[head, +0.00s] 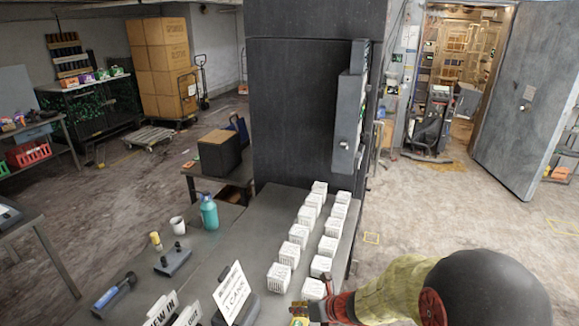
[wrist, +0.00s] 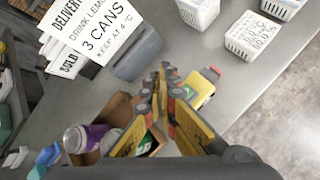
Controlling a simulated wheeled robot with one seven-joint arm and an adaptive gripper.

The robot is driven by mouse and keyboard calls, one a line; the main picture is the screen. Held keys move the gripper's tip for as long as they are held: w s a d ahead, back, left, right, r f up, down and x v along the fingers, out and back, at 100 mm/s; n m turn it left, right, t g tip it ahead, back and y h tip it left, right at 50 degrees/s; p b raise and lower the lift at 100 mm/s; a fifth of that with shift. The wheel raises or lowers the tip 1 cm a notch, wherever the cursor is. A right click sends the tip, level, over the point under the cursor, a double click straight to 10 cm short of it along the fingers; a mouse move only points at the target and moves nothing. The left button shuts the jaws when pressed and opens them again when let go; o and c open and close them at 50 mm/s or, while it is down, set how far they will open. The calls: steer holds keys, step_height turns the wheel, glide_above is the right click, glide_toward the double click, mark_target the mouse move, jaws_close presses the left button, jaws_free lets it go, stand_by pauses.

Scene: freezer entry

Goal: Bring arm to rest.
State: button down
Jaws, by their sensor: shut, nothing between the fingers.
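My gripper (wrist: 163,75) shows in the wrist view with its yellow and dark fingers drawn together and nothing between them. It is over the grey table (head: 235,255), beside a small yellow item with a red part (wrist: 199,90); I cannot tell the gap between them. In the head view my arm reaches in from the lower right, with the gripper end at the bottom edge, partly cut off.
White baskets (head: 279,277) stand in two rows close to my arm. Sign cards (head: 231,289), a teal bottle (head: 209,212) and a white mug (head: 177,226) are farther left. A cardboard box (wrist: 88,157) lies below the gripper. Open floor (head: 440,220) is right of the table.

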steer(key=s+d+r+n+g+h+b, duration=0.1)
steer(key=s+r+n+g+b, duration=0.15)
steer(key=s+n, duration=0.75)
steer(key=s+d+r+n+g+b, duration=0.1)
steer(key=s+r+n+g, duration=0.15)
steer(key=s+n, duration=0.65)
steer(key=s+d+r+n+t+h+b, duration=0.2)
steer(key=s+d+r+n+h+b, duration=0.1)
steer(key=d+n, duration=0.3)
steer(key=s+d+r+n+t+h+b, duration=0.2)
steer(key=s+d+r+n+b, duration=0.3)
steer(key=d, duration=0.3)
steer(key=shift+d+n+t+h+b, duration=0.35)
steer(key=shift+n+h+b, duration=0.15)
steer(key=shift+n+b, duration=0.3)
steer(key=shift+w, duration=0.1)
steer(key=shift+a, duration=0.1)
